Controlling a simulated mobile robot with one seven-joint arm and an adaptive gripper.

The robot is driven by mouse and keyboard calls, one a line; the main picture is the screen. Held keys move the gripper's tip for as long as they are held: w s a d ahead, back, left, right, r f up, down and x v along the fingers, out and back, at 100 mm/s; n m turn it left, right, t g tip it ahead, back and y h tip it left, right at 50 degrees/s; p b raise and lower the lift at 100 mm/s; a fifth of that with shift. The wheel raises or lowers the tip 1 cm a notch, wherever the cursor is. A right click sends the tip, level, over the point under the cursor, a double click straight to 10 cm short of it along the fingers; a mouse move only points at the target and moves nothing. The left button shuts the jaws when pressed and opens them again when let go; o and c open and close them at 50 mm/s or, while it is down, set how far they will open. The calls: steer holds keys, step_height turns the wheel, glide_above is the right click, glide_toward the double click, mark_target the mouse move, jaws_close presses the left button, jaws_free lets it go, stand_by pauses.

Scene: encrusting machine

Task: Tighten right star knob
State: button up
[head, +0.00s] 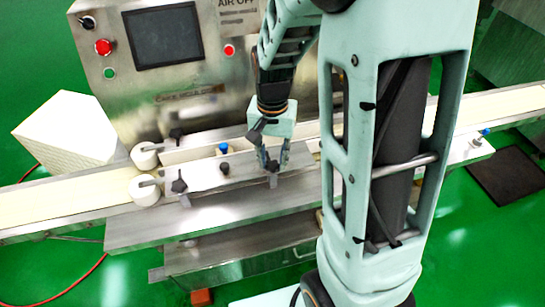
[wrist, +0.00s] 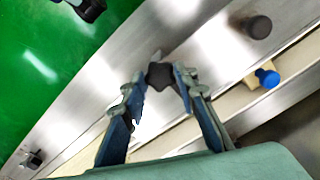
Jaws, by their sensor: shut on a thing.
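The right star knob (head: 272,166) is black and sits at the front of the steel guide plate on the conveyor. In the wrist view the same knob (wrist: 159,75) shows between my two fingertips, its lobes partly covered at the sides. My gripper (head: 271,158) reaches down from above and is shut on this knob; it also shows in the wrist view (wrist: 160,83). The left star knob (head: 180,185) is black and stands at the plate's left end, clear of my gripper.
A round black knob (head: 225,169) and a blue knob (head: 224,149) stand left of my gripper. White rollers (head: 143,189) are at the left. The control panel with a screen (head: 162,36) rises behind. A pale belt (head: 60,202) runs left. Green floor lies in front.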

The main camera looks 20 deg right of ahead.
mark_target(273, 164)
steer(key=m+p, duration=0.1)
steer(key=m, duration=0.4)
steer(key=shift+r+m+p, duration=0.15)
steer(key=shift+m+p, duration=0.15)
steer(key=shift+p, duration=0.05)
steer(key=shift+m+p, duration=1)
steer(key=shift+m, duration=1.3)
steer(key=o, duration=1.2)
steer(key=shift+c, duration=0.2)
step_height(273, 164, up, 12)
